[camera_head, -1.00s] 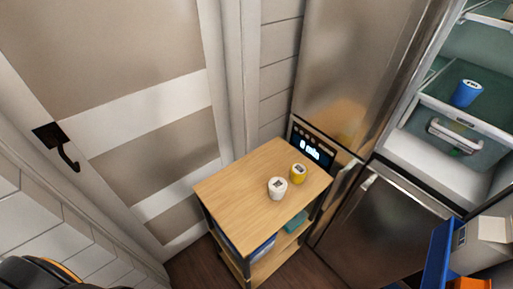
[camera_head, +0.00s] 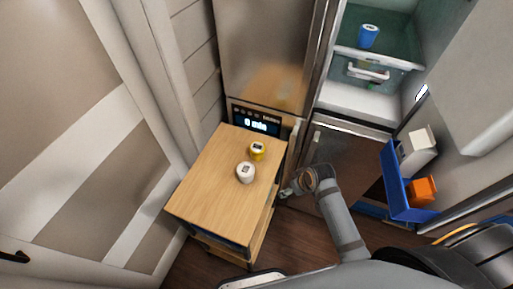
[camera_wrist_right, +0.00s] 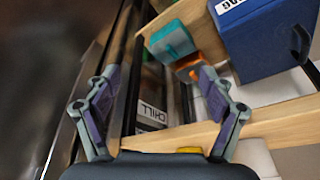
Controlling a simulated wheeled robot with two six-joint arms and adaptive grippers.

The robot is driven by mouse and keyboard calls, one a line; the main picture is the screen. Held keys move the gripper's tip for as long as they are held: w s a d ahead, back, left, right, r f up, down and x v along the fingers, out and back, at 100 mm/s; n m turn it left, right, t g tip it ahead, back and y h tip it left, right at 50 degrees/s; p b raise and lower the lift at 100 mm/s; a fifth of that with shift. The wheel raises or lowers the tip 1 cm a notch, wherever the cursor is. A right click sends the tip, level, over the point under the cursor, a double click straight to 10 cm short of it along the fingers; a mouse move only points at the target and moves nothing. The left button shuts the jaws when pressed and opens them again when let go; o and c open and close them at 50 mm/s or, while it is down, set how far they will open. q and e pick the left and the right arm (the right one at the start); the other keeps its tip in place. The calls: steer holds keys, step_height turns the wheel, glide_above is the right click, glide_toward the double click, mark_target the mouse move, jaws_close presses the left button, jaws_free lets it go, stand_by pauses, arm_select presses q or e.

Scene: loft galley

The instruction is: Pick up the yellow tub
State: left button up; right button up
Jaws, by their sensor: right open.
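The yellow tub (camera_head: 257,151) stands on the wooden top of a small cart, near its back right edge. A sliver of yellow (camera_wrist_right: 188,150), probably that tub, shows in the right wrist view behind my gripper's body. A white tub (camera_head: 246,172) stands just in front of it. My right gripper (camera_head: 288,190) is to the right of the cart top, apart from the tub. In the right wrist view its two fingers (camera_wrist_right: 160,105) are spread and nothing is held between them. My left gripper is not in view.
The cart top (camera_head: 205,190) is otherwise clear. An open fridge compartment at the back right holds a blue cup (camera_head: 368,36). A blue bin (camera_head: 398,190) with an orange item stands at right. A teal box (camera_wrist_right: 172,40) and a blue box (camera_wrist_right: 265,40) sit on the cart's shelves.

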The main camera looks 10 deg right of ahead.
step_height(320, 180, up, 6)
steer(key=w+a+n, duration=0.1)
steer(key=w, duration=0.1)
steer(key=n+t+y, duration=0.1)
steer(key=n+y, duration=0.2)
steer(key=n, duration=0.2)
glide_toward(261, 148)
step_height(261, 148, down, 2)
steer(key=x, duration=0.3)
steer(key=p+x, duration=0.1)
steer(key=x, duration=0.2)
steer(key=shift+w+a+r, duration=0.1)
steer(key=shift+w, duration=0.25)
steer(key=shift+a, duration=0.15)
steer(key=p+x, duration=0.1)
steer(key=x, duration=0.4)
steer(key=shift+a, duration=0.2)
steer(key=shift+r, duration=0.1)
steer(key=c, duration=1.4)
